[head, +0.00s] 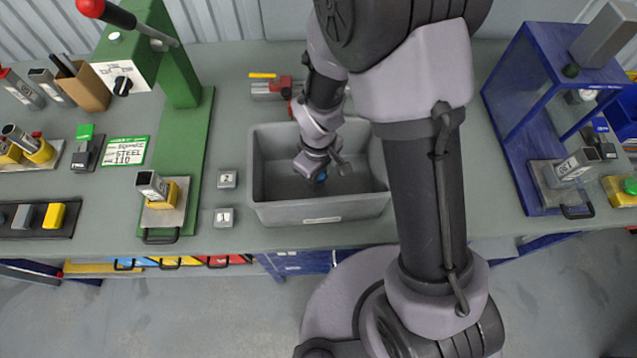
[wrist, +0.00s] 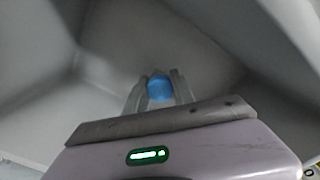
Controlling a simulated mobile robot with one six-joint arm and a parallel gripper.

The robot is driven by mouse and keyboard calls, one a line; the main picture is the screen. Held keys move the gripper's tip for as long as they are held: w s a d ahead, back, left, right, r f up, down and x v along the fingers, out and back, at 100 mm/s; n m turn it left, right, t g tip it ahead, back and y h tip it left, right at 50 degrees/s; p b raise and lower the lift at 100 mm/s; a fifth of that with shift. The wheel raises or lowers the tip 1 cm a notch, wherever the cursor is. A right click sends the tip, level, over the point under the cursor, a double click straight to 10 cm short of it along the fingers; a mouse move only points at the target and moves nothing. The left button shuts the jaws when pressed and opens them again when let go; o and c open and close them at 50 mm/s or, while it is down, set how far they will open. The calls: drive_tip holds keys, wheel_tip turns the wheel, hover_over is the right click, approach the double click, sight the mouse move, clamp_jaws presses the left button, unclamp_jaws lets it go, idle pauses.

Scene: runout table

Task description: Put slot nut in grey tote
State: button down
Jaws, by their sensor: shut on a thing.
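The grey tote (head: 278,213) stands on the bench in the middle of the head view. Its grey inner walls (wrist: 215,35) fill most of the wrist view. My gripper (head: 321,178) is down inside the tote's opening, pointing into it. In the wrist view my gripper (wrist: 158,92) is shut on a small blue thing (wrist: 159,89), which I take for the slot nut. Its exact shape is hidden by the fingers. I cannot tell whether it touches the tote's floor.
A green press (head: 190,150) stands left of the tote, with small blocks marked 2 (head: 227,179) and 1 (head: 223,217) between them. A red and grey tool (head: 270,88) lies behind the tote. A blue frame (head: 510,130) stands at the right.

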drive_tip(key=shift+f+b, duration=0.35)
drive_tip(key=shift+f, duration=1.05)
drive_tip(key=c, duration=1.1)
unclamp_jaws()
wheel_tip(320, 180, up, 12)
drive_tip(key=p, duration=0.4)
drive_tip(key=s+d+r+m+t, duration=0.2)
drive_tip(key=s+r+m, duration=0.1)
drive_tip(key=r, duration=0.4)
drive_tip(key=s+d+r+m+t+y, duration=0.1)
drive_tip(key=s+d+r+m+t, duration=0.1)
drive_tip(key=s+r+m, duration=0.2)
drive_tip(key=s+d+r+m+t+y, duration=0.1)
drive_tip(key=s+d+r+m, duration=0.2)
drive_tip(key=r, duration=0.9)
drive_tip(key=shift+s+r+m+t, duration=0.1)
drive_tip(key=shift+s+m+t, duration=0.2)
drive_tip(key=shift+m, duration=0.55)
drive_tip(key=shift+s+m+t, duration=0.1)
drive_tip(key=shift+s+m, duration=0.25)
drive_tip(key=shift+m, duration=0.5)
